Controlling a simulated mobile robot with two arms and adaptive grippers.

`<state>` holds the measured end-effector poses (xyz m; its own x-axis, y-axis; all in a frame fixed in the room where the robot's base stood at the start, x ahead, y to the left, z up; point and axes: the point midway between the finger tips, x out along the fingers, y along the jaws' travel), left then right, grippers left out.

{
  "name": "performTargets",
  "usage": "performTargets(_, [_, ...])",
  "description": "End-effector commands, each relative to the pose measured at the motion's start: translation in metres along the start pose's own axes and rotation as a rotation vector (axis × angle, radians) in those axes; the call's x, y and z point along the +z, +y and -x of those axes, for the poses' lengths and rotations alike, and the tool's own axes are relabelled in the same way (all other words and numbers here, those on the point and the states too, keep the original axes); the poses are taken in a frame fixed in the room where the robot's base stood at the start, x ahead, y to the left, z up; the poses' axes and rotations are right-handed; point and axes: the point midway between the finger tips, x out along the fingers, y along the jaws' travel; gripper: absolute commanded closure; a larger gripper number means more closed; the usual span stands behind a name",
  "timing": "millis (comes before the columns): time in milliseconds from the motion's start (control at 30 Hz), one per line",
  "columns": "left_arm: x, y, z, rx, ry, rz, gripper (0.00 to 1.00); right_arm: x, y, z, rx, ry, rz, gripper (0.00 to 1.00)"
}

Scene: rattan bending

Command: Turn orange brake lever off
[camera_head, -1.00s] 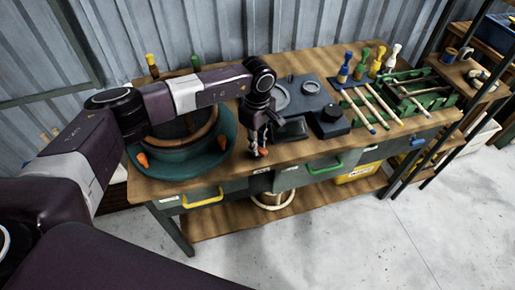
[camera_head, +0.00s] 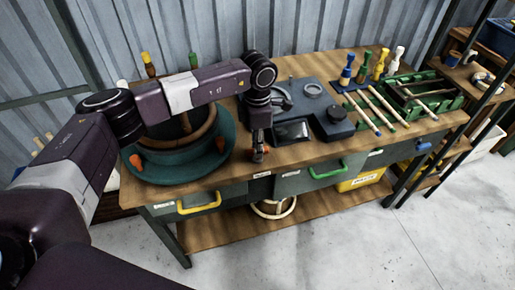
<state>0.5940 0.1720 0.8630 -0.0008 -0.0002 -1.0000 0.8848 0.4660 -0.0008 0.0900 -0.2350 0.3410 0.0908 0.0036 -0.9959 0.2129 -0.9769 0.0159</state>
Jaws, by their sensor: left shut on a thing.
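The orange brake lever (camera_head: 260,148) is at the front edge of the workbench, right of the round teal bending form. Only a small orange part of it shows between the fingers. My left gripper (camera_head: 258,153) points down in front of the form and is shut on the lever. The arm and fingers hide most of the lever, so its exact angle cannot be told. My right gripper is not in view.
The teal form (camera_head: 182,174) with orange pegs stands to the left. A dark device with a screen (camera_head: 292,131) is close on the right. Rattan sticks (camera_head: 380,108) and a green rack (camera_head: 455,101) lie further right. Drawers with yellow and green handles (camera_head: 327,172) are below.

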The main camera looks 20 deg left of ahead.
Motion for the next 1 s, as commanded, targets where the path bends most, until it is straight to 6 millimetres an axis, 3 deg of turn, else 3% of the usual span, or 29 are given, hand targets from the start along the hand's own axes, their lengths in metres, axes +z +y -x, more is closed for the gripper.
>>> performTargets(300, [0.0003, 0.0013, 0.0012, 0.003, -0.002, 0.108, 1.00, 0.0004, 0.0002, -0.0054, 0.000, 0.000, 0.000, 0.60])
performTargets(800, [0.0004, 0.0014, 0.0018, 0.003, -0.003, 0.127, 1.00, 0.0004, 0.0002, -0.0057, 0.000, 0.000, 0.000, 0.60])
performTargets(833, [0.0004, 0.0015, 0.0018, 0.003, -0.003, 0.127, 0.83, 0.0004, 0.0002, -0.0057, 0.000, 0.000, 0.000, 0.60])
performTargets(1000, [0.0002, 0.0011, 0.0013, 0.002, -0.002, 0.126, 0.67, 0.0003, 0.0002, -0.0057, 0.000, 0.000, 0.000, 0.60])
